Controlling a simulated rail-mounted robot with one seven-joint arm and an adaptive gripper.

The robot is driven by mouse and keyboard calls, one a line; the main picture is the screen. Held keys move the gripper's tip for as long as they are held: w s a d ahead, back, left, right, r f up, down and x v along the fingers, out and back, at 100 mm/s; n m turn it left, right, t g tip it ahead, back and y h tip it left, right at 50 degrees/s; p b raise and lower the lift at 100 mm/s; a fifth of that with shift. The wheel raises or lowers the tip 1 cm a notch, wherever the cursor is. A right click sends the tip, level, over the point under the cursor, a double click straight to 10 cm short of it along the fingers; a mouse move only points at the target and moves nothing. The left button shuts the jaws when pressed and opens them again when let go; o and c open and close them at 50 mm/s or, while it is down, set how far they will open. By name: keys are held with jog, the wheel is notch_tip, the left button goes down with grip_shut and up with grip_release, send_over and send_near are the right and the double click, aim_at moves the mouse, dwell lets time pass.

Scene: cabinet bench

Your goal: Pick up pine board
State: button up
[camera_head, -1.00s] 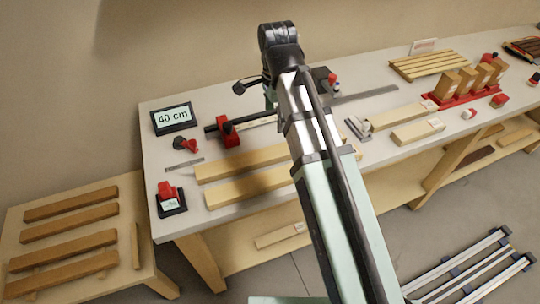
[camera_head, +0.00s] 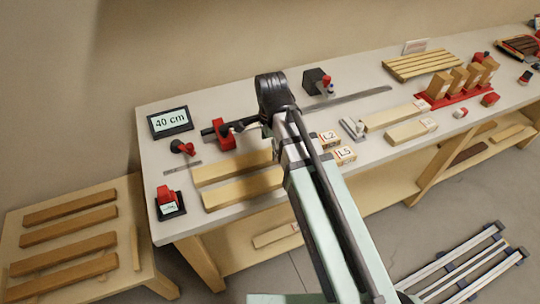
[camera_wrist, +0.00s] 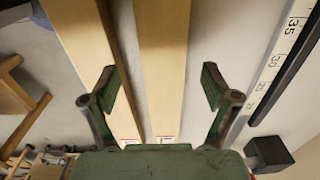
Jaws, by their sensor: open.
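Two long pale wooden boards lie side by side on the bench in the head view: a rear board (camera_head: 228,168) and a front board (camera_head: 240,190). Their right ends carry tags reading L2 and L5; my arm crosses in front of their middle. In the wrist view, one board (camera_wrist: 162,60) lies below the gap between the fingers of my gripper (camera_wrist: 160,82), and another board (camera_wrist: 82,50) runs to its left, partly behind the left finger. My gripper is open and holds nothing. In the head view its fingers are hidden behind my arm.
A red-and-black clamp (camera_head: 222,134), a "40 cm" display (camera_head: 170,122) and a small red device (camera_head: 168,202) stand at the bench's left. Shorter boards (camera_head: 410,130) lie to the right. A black block (camera_head: 316,80) and metal ruler (camera_head: 350,97) lie behind.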

aim_at(270, 154)
jog(key=shift+w+a+f+p, duration=0.1)
jog(key=shift+f+p, duration=0.25)
jog(key=shift+f, duration=0.8)
jog(key=shift+w+f+p, duration=0.1)
jog(key=shift+f+p, duration=0.2)
jog(key=shift+f, duration=0.85)
jog(key=c, duration=1.6)
